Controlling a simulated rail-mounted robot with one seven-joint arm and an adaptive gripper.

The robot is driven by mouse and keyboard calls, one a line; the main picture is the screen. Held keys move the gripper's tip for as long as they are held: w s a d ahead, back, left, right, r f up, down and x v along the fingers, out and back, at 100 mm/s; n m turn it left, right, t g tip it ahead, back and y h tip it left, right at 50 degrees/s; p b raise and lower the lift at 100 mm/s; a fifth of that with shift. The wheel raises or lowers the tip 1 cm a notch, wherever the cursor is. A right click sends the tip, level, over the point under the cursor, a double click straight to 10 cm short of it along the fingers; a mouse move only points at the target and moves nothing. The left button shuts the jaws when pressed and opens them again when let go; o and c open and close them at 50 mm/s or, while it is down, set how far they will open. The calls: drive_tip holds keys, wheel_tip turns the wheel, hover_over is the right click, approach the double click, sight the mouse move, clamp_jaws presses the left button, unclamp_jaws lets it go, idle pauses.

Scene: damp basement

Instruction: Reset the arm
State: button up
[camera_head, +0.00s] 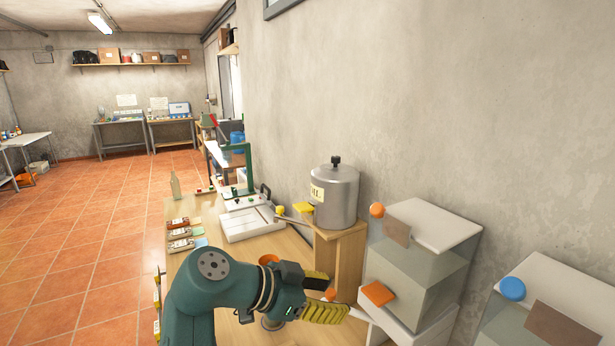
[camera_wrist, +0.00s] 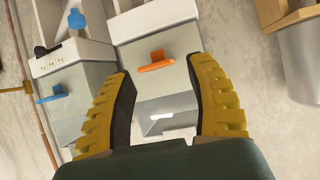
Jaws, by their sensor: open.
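My gripper (camera_head: 321,294) has yellow ribbed fingers and shows at the lower middle of the head view, in front of the glass-sided boxes along the wall. In the wrist view my gripper (camera_wrist: 165,108) is open, with the two fingers wide apart and nothing between them. My teal arm is bent over the wooden table and hides part of it. Beyond the fingers in the wrist view is a white-topped box with an orange handle (camera_wrist: 156,62); the fingers look apart from it.
A metal pot (camera_head: 336,198) stands on a wooden stand (camera_head: 345,262) by the wall. A glass-sided box (camera_head: 428,262) and another with a blue knob (camera_head: 512,288) stand at right. The wooden table (camera_head: 283,247) holds a white tray (camera_head: 250,226). The tiled floor at left is largely open.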

drive_tip(key=s+d+r+n+t+y+p, duration=0.25)
drive_tip(key=s+r+n+t+y, duration=1)
drive_tip(key=s+r+t, duration=0.7)
wheel_tip(320, 180, up, 26)
drive_tip(key=g+h+p, duration=0.2)
drive_tip(key=p, duration=2.5)
drive_tip(key=shift+s+d+r+n+p, duration=0.2)
drive_tip(key=shift+s+r+n+p, duration=0.1)
drive_tip(key=shift+n+p, duration=0.15)
